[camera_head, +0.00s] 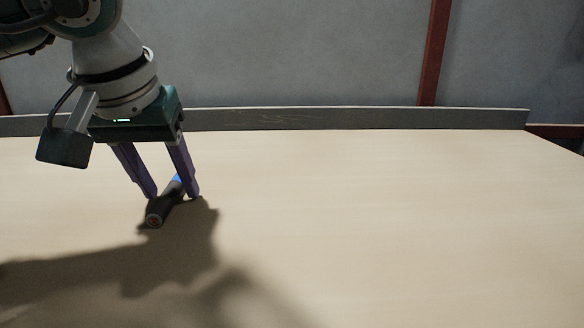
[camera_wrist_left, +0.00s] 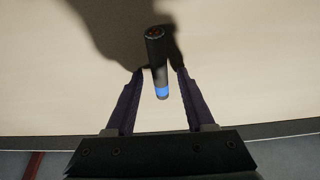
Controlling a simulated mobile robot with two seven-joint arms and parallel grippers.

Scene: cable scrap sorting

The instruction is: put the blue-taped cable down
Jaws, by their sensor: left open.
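The blue-taped cable (camera_head: 158,212) is a short, thick black piece with a copper-coloured cut end and a blue band. It lies on the pale table at the left in the head view. My left gripper (camera_head: 174,196) is open, with its two purple fingers around the cable, one on each side. In the left wrist view the cable (camera_wrist_left: 157,62) lies between the open fingertips of the left gripper (camera_wrist_left: 160,72), with a gap on each side. The right gripper is not in view.
The pale tabletop (camera_head: 380,220) is clear to the right and in front. A grey raised edge (camera_head: 330,118) runs along the table's back, with a grey wall (camera_head: 290,50) and dark red posts (camera_head: 434,50) behind it. The arm's shadow falls at the front left.

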